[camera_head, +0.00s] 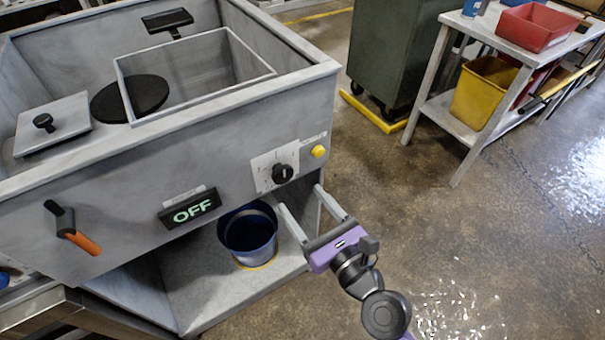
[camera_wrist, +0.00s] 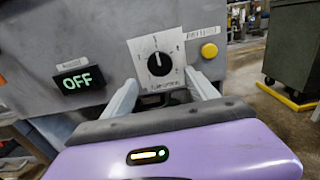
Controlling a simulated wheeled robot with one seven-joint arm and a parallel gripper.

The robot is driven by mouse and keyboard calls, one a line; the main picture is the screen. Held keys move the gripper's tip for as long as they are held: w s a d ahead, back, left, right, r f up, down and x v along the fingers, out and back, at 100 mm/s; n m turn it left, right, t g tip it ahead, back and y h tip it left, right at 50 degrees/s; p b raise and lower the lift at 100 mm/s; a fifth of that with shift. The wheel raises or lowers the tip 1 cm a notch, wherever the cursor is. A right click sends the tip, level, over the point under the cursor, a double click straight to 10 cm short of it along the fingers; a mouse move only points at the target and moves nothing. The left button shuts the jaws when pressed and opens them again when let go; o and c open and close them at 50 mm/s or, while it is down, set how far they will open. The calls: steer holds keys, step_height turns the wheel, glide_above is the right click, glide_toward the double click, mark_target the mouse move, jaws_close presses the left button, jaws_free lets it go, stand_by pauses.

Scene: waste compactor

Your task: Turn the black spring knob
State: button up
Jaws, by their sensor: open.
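The black spring knob (camera_head: 282,173) sits on a white dial plate on the front panel of the grey compactor. In the wrist view the knob (camera_wrist: 159,63) is upright, with its white pointer line near vertical. My gripper (camera_head: 312,200) is open and empty, in front of and below the knob. In the wrist view its two fingers (camera_wrist: 160,88) point at the panel, one on each side of the lower part of the dial plate. The fingers look apart from the knob; the exact gap to the panel cannot be told.
A yellow button (camera_head: 318,151) is right of the dial. A lit OFF display (camera_head: 190,208) and an orange-handled lever (camera_head: 75,232) are to the left. A blue bucket (camera_head: 247,235) stands on the shelf below. Open floor (camera_head: 460,240) lies to the right.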

mark_target(285, 178)
steer(key=x, duration=0.7)
steer(key=shift+w+a, duration=0.15)
steer(key=shift+w, duration=0.1)
steer(key=c, duration=1.3)
steer(key=shift+c, duration=0.2)
